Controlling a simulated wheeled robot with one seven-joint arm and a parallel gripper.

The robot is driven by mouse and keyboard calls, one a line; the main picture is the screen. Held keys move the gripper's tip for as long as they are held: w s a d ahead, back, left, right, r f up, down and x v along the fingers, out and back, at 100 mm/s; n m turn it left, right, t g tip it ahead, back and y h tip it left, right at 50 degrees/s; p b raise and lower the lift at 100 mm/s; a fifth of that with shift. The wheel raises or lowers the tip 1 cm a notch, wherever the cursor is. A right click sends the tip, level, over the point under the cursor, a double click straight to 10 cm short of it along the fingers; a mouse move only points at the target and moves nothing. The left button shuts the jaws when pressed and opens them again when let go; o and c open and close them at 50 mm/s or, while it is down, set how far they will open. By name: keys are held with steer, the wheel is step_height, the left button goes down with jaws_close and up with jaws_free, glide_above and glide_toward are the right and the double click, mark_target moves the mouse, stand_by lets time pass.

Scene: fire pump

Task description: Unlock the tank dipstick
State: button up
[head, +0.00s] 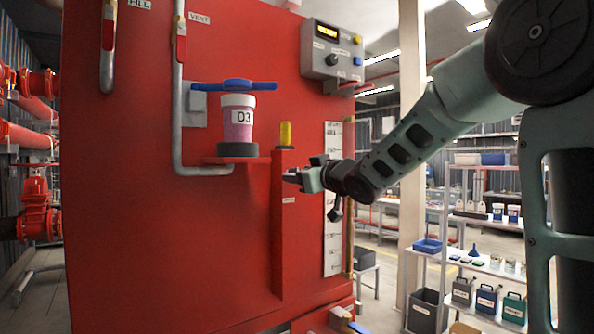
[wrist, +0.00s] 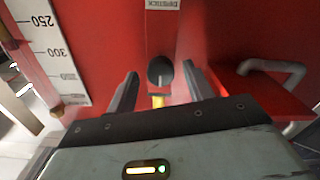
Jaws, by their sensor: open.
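The tank dipstick shows as a yellow handle (head: 285,134) standing upright on a narrow red column of the tank. A small part of the yellow handle (wrist: 158,101) shows in the wrist view, partly hidden by my gripper. A round dark knob (wrist: 160,72) with a white mark sits on the column, between the handle and an upside-down label reading dipstick (wrist: 163,4). My gripper (wrist: 160,69) is open, with one finger on each side of the knob. I cannot tell whether they touch it. In the head view my gripper (head: 292,177) is at the column, just below the yellow handle, and hides the knob.
A pink jar marked D3 (head: 238,130) stands on a red shelf (head: 230,160) left of the column, beneath a blue lever (head: 234,86). A white level scale (head: 333,200) is right of the column. A control box (head: 331,50) hangs above. Shelving (head: 470,215) stands behind.

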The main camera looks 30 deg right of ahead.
steer(key=shift+w, duration=0.95)
steer(key=c, duration=1)
